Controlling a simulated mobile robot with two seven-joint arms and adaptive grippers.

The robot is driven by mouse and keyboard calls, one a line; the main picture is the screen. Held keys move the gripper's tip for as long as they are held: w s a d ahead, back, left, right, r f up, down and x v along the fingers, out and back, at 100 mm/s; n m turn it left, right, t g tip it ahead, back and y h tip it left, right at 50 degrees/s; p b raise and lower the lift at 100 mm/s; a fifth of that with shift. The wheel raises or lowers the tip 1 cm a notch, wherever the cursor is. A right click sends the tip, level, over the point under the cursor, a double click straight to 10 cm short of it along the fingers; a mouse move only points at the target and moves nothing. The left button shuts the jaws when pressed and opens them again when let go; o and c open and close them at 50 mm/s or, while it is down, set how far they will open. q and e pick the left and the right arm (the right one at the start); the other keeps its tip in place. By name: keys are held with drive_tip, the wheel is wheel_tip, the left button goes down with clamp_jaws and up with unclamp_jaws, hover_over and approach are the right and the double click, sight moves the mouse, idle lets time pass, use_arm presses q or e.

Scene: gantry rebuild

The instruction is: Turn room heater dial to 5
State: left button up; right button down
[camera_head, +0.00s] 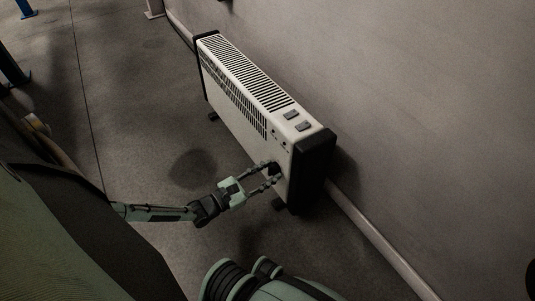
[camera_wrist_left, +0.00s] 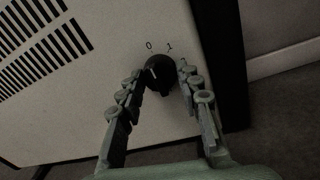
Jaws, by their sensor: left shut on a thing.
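A white room heater (camera_head: 225,91) with black end panels stands on the floor along the wall in the head view. Its dark dial (camera_head: 273,168) sits low on the front face near the right end. My left gripper (camera_head: 268,178) is at the dial with a finger on each side. In the left wrist view the black dial (camera_wrist_left: 158,74) shows a light pointer mark, with 0 and 1 printed above it. The left gripper (camera_wrist_left: 157,80) is shut on the dial there. Other numbers are hidden or too dark to read. My right gripper is not seen.
The concrete floor (camera_head: 130,130) in front is mostly clear.

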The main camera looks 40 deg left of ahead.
use_arm(q)
drive_tip(key=shift+m, duration=0.3)
drive_tip(key=n, duration=1.3)
drive_tip(key=n+g+h, duration=0.1)
drive_tip(key=n, duration=1.2)
drive_tip(key=shift+a+h+p, duration=0.15)
drive_tip(key=shift+h+p, duration=0.15)
idle(1.5)
idle(0.5)
drive_tip(key=o, duration=1.2)
drive_tip(key=shift+r, duration=0.1)
drive_tip(key=shift+c, duration=0.2)
